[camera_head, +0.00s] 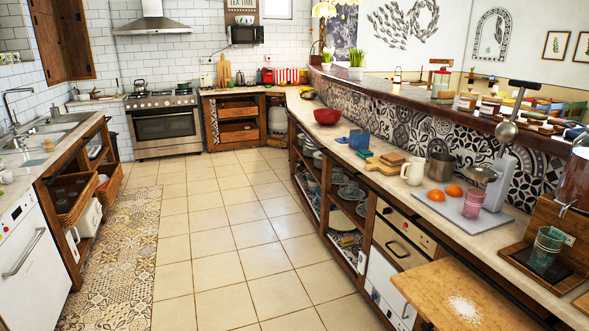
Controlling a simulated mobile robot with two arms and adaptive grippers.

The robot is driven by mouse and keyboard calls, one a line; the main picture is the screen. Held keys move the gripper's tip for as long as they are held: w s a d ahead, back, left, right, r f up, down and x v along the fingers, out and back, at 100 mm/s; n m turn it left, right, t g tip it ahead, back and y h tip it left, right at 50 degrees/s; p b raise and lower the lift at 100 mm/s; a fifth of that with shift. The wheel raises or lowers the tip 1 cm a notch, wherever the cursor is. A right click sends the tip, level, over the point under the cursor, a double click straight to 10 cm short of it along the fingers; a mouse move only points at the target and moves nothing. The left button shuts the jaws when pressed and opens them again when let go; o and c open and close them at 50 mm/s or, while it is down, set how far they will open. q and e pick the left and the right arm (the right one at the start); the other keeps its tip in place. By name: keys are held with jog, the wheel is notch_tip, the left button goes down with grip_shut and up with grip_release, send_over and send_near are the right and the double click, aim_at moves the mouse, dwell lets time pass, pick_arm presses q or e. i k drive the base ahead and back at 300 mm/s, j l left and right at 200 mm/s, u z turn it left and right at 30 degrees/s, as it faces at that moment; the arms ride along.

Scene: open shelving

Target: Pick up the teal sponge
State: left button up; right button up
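A small flat teal-green block (364,153), which looks like the teal sponge, lies on the right-hand counter (345,172). It is just in front of a blue mug (358,139) and left of a wooden board (384,167). It is small in the picture, so its exact shape is hard to tell. Neither of my grippers shows in the head view, and nothing is seen touching the sponge.
A brown block (393,158), a cream jug (413,171) and a metal pot (439,166) stand near the board. A red bowl (327,116) sits farther back. The tiled floor (240,225) between the counters is clear. A pulled-out wooden board (455,295) juts out at the front right.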

aim_at(364, 153)
jog(key=i, duration=2.55)
